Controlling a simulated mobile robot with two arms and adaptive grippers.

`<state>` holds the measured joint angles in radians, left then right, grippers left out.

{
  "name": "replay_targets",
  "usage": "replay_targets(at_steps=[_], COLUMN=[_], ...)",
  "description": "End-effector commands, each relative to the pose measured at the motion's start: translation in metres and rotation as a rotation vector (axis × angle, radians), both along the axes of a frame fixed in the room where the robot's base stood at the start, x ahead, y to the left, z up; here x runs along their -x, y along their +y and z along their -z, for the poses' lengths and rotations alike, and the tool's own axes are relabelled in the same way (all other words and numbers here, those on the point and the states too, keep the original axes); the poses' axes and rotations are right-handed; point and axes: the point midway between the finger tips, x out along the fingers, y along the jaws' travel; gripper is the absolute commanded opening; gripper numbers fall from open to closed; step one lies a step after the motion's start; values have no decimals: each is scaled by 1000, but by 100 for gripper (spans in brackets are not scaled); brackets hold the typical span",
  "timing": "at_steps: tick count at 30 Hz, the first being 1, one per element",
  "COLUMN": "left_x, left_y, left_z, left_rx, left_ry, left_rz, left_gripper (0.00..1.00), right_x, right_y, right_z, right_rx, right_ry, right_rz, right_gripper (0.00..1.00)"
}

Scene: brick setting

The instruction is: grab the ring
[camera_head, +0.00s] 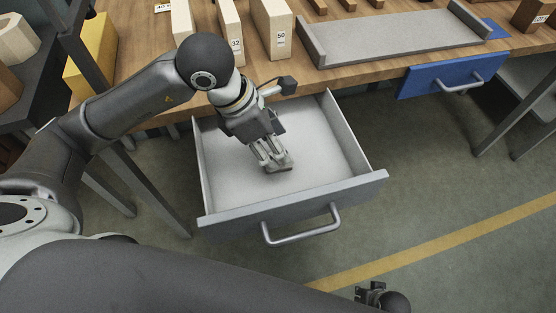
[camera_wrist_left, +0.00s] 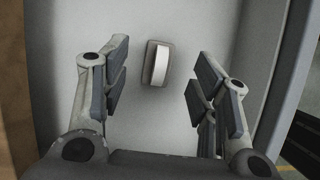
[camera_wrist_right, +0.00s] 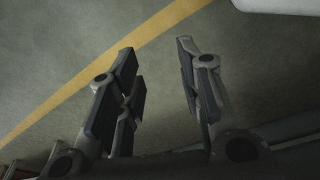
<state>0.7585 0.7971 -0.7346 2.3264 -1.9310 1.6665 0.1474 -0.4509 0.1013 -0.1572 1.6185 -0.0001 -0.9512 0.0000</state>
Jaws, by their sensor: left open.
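The ring seems to be a small pale piece with a brownish-grey side (camera_wrist_left: 158,64) on the drawer floor in the left wrist view; its hole cannot be made out. In the head view it is not clearly seen, probably hidden by my left gripper (camera_head: 277,165). That gripper reaches down into the open grey drawer (camera_head: 288,203). Its fingers stand apart in the left wrist view (camera_wrist_left: 163,85), with the piece showing in the gap between them, apart from both. My right gripper (camera_head: 371,295) is low over the floor; its open, empty fingers show in the right wrist view (camera_wrist_right: 158,85).
The drawer walls surround my left gripper, with a handle (camera_head: 302,232) in front. A wooden workbench (camera_head: 345,80) above carries numbered boxes (camera_head: 272,28) and a grey tray (camera_head: 395,40). A shut blue drawer (camera_head: 450,75) is at right. The floor with a yellow line (camera_head: 440,238) is clear.

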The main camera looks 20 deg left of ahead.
Motion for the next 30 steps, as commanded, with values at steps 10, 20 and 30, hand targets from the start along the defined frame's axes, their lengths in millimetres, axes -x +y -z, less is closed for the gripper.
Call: replay_targets(at_steps=[10, 20, 30], left_x=[-6, -6, -6], left_y=[-13, -14, -13], left_z=[44, 45, 44], left_rx=[-1, 0, -1], left_ry=[3, 2, 0], left_rz=[0, -1, 0], left_gripper=[55, 46, 6], right_x=[-9, -8, -8], right_y=[1, 1, 1], right_z=[-15, -16, -15], right_rx=[-2, -1, -1], right_ry=[-15, -10, -11], right_rz=[2, 2, 2], right_gripper=[34, 34, 34])
